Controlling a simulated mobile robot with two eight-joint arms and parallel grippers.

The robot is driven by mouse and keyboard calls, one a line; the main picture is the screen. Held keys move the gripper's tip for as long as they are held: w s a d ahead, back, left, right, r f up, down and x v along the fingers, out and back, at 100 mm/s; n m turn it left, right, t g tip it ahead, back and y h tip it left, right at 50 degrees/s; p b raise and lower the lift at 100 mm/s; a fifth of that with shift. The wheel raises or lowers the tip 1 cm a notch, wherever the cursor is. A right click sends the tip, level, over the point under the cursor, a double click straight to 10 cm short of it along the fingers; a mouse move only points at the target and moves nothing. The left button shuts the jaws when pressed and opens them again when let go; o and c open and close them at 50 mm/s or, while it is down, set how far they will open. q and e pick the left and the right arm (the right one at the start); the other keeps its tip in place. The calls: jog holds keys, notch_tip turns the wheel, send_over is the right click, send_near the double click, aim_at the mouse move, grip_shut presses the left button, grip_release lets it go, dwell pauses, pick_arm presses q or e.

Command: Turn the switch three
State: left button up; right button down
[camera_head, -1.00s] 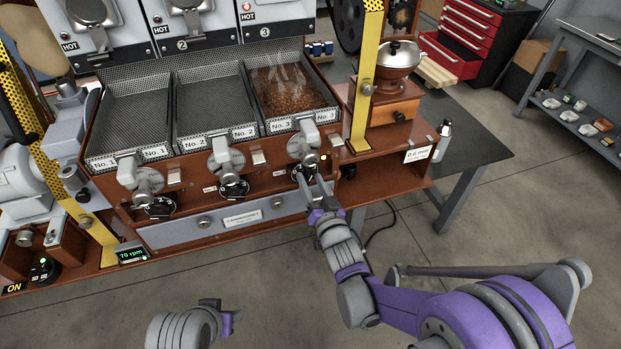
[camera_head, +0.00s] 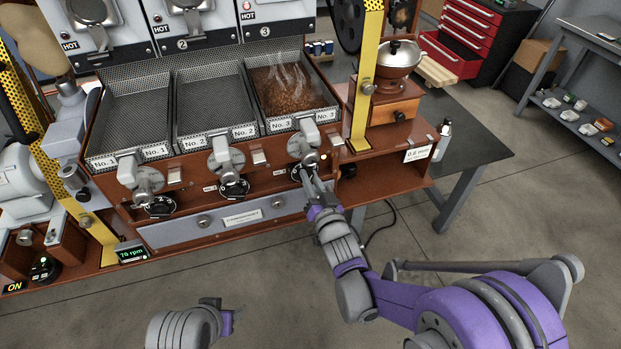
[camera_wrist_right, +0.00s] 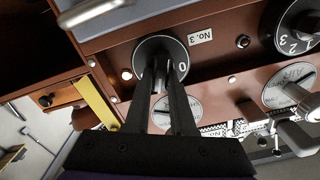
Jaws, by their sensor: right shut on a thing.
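Switch three is a round black dial with white marks, beside a "No. 3" label. In the right wrist view the dial (camera_wrist_right: 148,48) shows a "0" on the right of its face. In the head view the switch (camera_head: 298,176) is mostly hidden by my right gripper (camera_head: 308,174). In the right wrist view my right gripper (camera_wrist_right: 163,72) has its two dark fingers shut on the knob in the middle of the dial. My left gripper (camera_head: 229,319) shows only partly, low in the head view, away from the roaster; its fingers are not clear.
Similar dials sit under trays one (camera_head: 160,206) and two (camera_head: 234,188). Tray three (camera_head: 336,112) holds brown beans with steam. A metal paddle handle (camera_head: 304,147) is just above switch three. A drawer (camera_head: 205,222) lies below, and a yellow post (camera_head: 364,85) stands to the right.

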jog(key=shift+s+a+f+n, duration=0.1)
jog(key=shift+a+n, duration=0.1)
jog(key=shift+n, duration=2.75)
jog(key=shift+s+a+f+n, duration=0.1)
jog(key=shift+a+n, duration=0.1)
jog(key=shift+n, duration=2.7)
jog(key=shift+a+f+n, duration=0.1)
jog(key=shift+a+n, duration=0.1)
jog(key=shift+n, duration=2.75)
jog(key=c, duration=0.8)
grip_release()
jog(key=shift+o, duration=0.2)
